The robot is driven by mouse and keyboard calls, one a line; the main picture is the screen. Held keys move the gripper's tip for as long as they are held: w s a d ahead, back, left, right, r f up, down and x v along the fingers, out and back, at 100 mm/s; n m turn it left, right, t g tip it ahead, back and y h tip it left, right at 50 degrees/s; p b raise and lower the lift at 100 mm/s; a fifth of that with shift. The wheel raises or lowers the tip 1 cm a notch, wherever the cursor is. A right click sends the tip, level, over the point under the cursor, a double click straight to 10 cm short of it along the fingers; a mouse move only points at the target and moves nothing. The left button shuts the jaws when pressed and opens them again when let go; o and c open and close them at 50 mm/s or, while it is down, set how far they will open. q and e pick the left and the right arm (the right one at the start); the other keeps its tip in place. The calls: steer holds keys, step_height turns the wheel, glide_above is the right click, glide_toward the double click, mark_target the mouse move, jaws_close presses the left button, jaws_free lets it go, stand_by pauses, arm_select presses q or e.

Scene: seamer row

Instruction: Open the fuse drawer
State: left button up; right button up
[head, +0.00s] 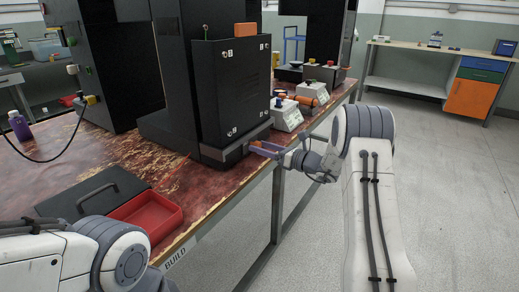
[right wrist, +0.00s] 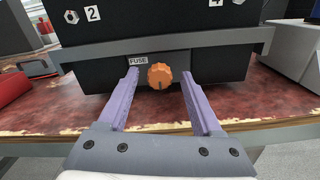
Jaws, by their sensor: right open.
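The fuse drawer (right wrist: 210,75) is the low dark front with a white FUSE label (right wrist: 138,61) and an orange knob (right wrist: 159,76), at the base of the black machine (head: 232,90). No gap shows around the drawer front. My right gripper (right wrist: 161,78) is open in the right wrist view, its two purple fingers on either side of the knob. I cannot tell if they touch it. In the head view the right gripper (head: 265,150) is at the machine's lower front corner, and the knob is not clear there. My left gripper is out of view; only its arm shows.
The machine stands on a worn red table (head: 60,160). A red tray (head: 146,212) and a dark lid with a handle (head: 90,197) lie near the table's front. White boxes with knobs (head: 287,115) stand right of the machine. Open floor lies to the right.

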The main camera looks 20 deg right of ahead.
steer(key=shift+w+a, duration=0.4)
steer(key=shift+w, duration=0.05)
jaws_close()
stand_by(1.2)
